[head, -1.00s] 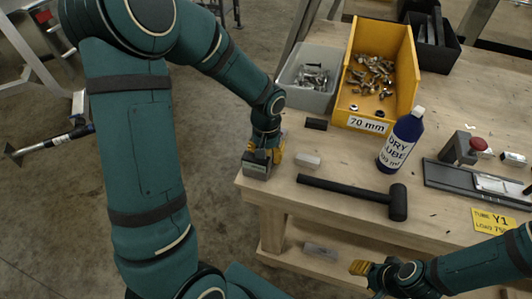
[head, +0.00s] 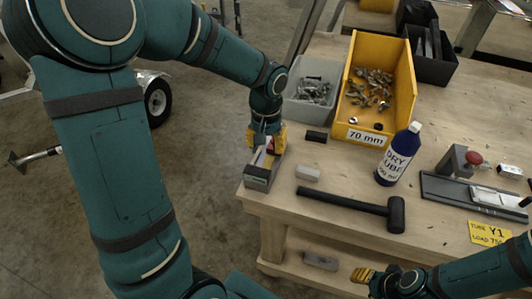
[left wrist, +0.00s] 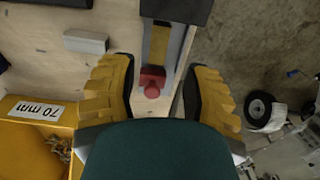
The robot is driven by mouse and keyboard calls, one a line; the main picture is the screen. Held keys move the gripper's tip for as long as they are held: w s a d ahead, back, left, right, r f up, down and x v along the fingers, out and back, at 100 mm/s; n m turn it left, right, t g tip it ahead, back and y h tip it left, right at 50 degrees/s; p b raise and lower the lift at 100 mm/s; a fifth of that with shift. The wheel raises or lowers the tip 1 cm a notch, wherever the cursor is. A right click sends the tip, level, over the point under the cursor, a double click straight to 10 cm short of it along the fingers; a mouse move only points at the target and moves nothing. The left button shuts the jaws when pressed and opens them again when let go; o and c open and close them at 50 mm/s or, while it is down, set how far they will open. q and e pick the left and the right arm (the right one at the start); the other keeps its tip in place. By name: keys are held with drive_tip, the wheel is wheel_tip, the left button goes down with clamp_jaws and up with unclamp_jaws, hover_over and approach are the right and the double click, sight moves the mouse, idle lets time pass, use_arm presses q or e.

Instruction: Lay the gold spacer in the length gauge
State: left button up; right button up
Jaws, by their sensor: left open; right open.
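The length gauge (head: 257,183) is a grey fixture at the table's left corner. In the left wrist view its dark end block (left wrist: 176,10), pale side rail (left wrist: 178,55) and red knob (left wrist: 151,82) show. A gold bar, apparently the gold spacer (left wrist: 160,44), lies lengthwise beside the rail, between the dark block and the red knob, and appears to be in the channel. My left gripper (head: 266,140) is open above the gauge, its yellow fingers (left wrist: 158,92) on either side, apart from the spacer. My right gripper (head: 364,275) is open, low by the table's front edge.
Near the gauge are a light grey block (head: 308,173), a black block (head: 317,136) and a black mallet (head: 350,202). Behind stand a grey bin (head: 300,112), a yellow bin (head: 352,133) and a blue bottle (head: 398,160). A black-railed fixture (head: 450,190) is at right.

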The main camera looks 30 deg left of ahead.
use_arm(q)
drive_tip(key=shift+r, duration=1.4)
use_arm(e)
drive_tip(key=shift+w+r, duration=0.1)
drive_tip(key=shift+r, duration=0.15)
